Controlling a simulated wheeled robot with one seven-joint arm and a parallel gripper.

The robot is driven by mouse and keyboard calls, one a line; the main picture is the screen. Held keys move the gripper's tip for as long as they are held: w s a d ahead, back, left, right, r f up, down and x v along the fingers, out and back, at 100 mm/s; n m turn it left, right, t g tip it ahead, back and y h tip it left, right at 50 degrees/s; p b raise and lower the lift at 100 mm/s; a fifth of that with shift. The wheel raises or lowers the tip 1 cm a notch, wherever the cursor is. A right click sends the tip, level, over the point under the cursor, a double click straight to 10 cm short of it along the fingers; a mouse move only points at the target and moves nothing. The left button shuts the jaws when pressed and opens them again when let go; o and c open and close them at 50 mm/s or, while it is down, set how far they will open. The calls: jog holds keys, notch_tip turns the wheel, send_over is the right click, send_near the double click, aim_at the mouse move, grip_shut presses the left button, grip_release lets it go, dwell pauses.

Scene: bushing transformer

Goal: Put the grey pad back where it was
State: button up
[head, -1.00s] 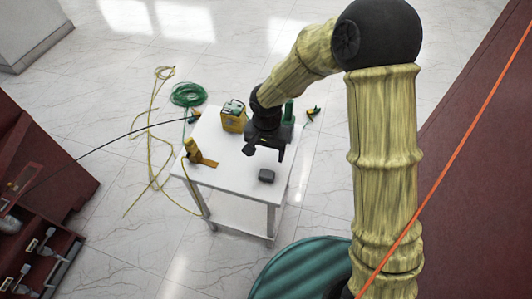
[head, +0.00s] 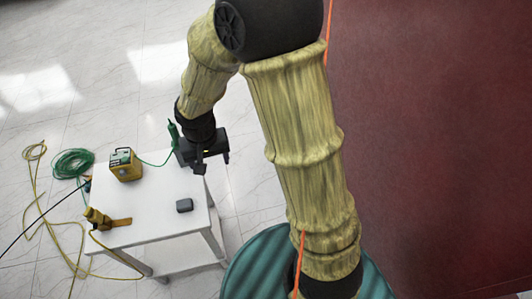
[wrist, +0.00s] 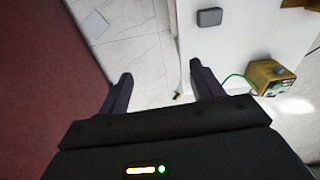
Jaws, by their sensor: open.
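The grey pad (head: 184,205) is a small dark block with rounded corners. It lies on the white table (head: 160,222) near its front right part. It also shows at the top of the wrist view (wrist: 210,17). My gripper (head: 213,163) is open at the table's right edge, behind and to the right of the pad. In the wrist view, the fingers of my gripper (wrist: 160,75) are spread with nothing between them, and floor shows beyond. The pad is apart from the fingers.
A yellow box device (head: 125,165) with a green cable stands at the table's back left. A green tool (head: 174,133) is beside my gripper. A yellow tool (head: 97,218) lies at the left edge. A dark red surface (head: 430,150) fills the right.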

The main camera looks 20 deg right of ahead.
jog(key=s+d+r, duration=0.2)
jog(key=s+d, duration=0.1)
jog(key=d, duration=0.4)
jog(key=s+d+r+t, duration=0.1)
jog(key=s+d+r, duration=0.2)
jog(key=d, duration=0.4)
jog(key=shift+s+r+t, duration=0.25)
jog(key=shift+s+t, duration=0.05)
jog(key=shift+s, duration=0.2)
jog(key=shift+a, duration=0.1)
